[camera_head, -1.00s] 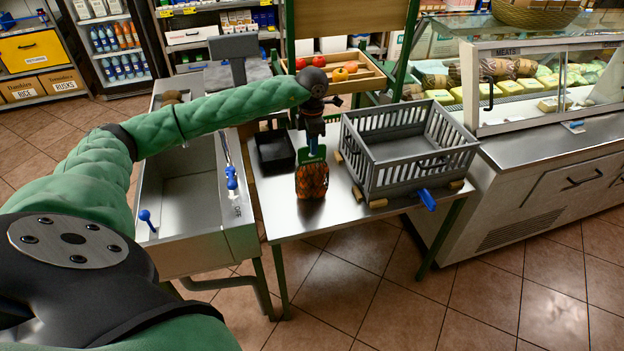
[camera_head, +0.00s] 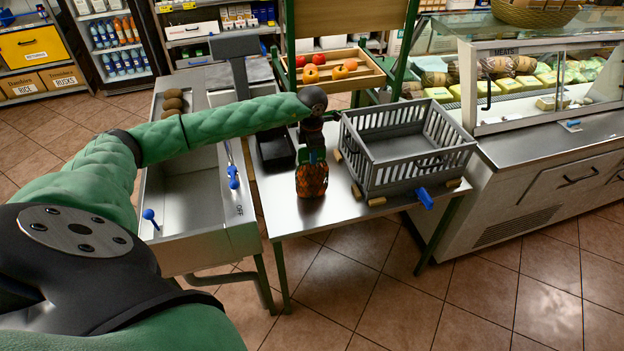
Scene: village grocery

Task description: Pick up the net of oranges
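The net of oranges (camera_head: 311,182) stands upright on the steel table, near its front left part, with a green label at its top. My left gripper (camera_head: 312,153) reaches over from the left and points down at the top of the net, overlapping the label. The fingers are small and dark there, so I cannot tell whether they are open or shut on the label. My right gripper is not in view.
A grey slatted crate (camera_head: 372,182) stands on the steel table (camera_head: 281,218) just right of the net. A black tray (camera_head: 275,165) lies behind it to the left. A sink (camera_head: 185,195) adjoins on the left. A wooden fruit box (camera_head: 368,80) stands behind.

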